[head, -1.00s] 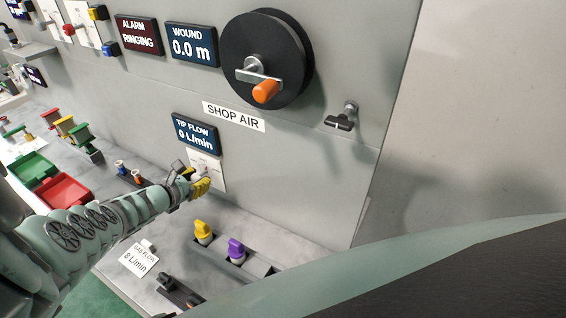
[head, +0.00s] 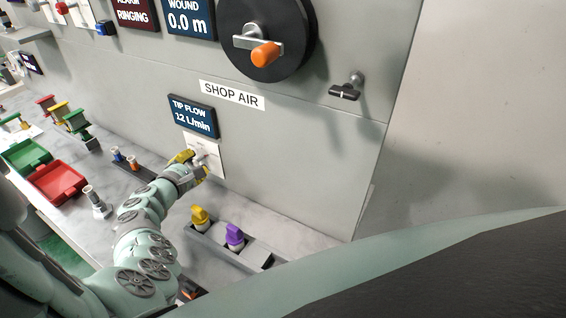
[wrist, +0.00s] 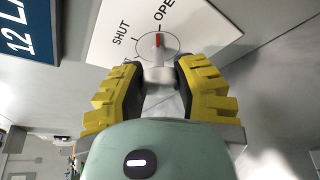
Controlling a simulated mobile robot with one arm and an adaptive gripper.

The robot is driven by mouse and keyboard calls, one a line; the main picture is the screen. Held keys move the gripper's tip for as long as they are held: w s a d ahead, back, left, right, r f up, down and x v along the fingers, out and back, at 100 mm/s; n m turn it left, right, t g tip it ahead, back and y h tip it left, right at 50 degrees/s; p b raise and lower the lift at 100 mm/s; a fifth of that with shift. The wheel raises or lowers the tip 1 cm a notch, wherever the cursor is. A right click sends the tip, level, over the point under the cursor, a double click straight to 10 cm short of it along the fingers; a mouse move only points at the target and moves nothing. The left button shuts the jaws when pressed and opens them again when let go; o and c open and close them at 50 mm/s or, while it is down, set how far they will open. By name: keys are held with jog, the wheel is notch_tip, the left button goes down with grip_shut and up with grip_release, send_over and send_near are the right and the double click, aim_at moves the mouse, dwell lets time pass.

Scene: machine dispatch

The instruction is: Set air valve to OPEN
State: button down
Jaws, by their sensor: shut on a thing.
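The air valve's white plate (head: 216,165) is on the grey wall panel below the tip flow display (head: 193,116), which reads 12 L/min. In the wrist view the plate (wrist: 108,22) carries the words SHUT and OPEN around a small dial. The valve's red pointer mark (wrist: 157,41) points up, close to the OPEN word and away from SHUT. My gripper (head: 196,163) is at the plate. In the wrist view its yellow-padded fingers (wrist: 160,80) are shut on the grey valve handle (wrist: 159,74), which the fingers partly hide.
A black reel (head: 265,65) with an orange crank knob is above, and a small tap (head: 345,92) sits to its right. Red (head: 58,182) and green (head: 27,156) trays lie left.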

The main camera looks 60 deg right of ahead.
jog(key=shift+m+b, duration=0.35)
jog(key=shift+m, duration=0.05)
jog(key=c, duration=0.6)
grip_release()
jog(key=shift+a, duration=0.1)
jog(key=v, duration=1.1)
jog(key=shift+s+a, duration=0.25)
jog(key=shift+a, duration=0.1)
